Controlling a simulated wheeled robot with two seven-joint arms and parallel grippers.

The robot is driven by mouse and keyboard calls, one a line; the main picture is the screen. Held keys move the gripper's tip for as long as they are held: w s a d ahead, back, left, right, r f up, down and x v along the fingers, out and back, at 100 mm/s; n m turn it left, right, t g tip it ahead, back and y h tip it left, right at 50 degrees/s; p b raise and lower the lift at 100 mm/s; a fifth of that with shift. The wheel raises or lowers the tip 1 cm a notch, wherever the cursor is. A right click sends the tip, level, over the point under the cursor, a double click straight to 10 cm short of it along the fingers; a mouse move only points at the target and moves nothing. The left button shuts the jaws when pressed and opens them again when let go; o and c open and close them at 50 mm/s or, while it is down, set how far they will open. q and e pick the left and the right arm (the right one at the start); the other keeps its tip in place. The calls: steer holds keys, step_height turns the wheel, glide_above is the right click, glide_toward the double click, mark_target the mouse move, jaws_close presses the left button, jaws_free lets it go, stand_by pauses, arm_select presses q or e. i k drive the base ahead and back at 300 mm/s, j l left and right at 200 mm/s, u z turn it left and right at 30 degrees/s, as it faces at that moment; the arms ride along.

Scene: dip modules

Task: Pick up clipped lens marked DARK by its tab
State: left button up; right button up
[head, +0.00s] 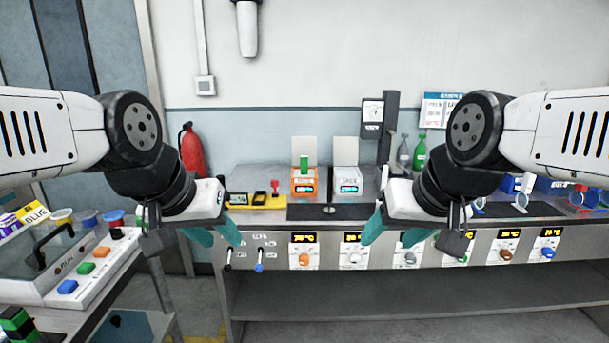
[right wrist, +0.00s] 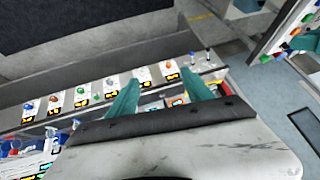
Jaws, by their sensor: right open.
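I cannot make out a lens marked DARK; no such lettering is legible in either view. Small round lens-like pieces stand on the bench at the right in the head view, a blue-rimmed one (head: 521,201) and a red-and-blue one (head: 581,198). My left gripper (head: 212,236) has its teal fingers apart and empty, in front of the bench's left end. My right gripper (head: 394,236) is open and empty in front of the bench's middle, well left of those pieces. Its spread fingers also show in the right wrist view (right wrist: 162,92).
The long bench (head: 260,222) has knobs and displays along its front. An orange box (head: 304,186) and a white box (head: 346,183) stand on it. A side table at left holds a lidded case (head: 60,258) and several coloured rings. A red extinguisher (head: 191,150) hangs behind.

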mark_target(303, 159)
steer(key=i+u, duration=0.2)
steer(key=i, duration=0.25)
steer(key=i+l+u, duration=0.25)
steer(key=i, duration=0.15)
steer(key=i+l+u, duration=0.2)
steer(key=i, duration=0.25)
steer(key=i+l+u, duration=0.2)
steer(key=i, duration=0.2)
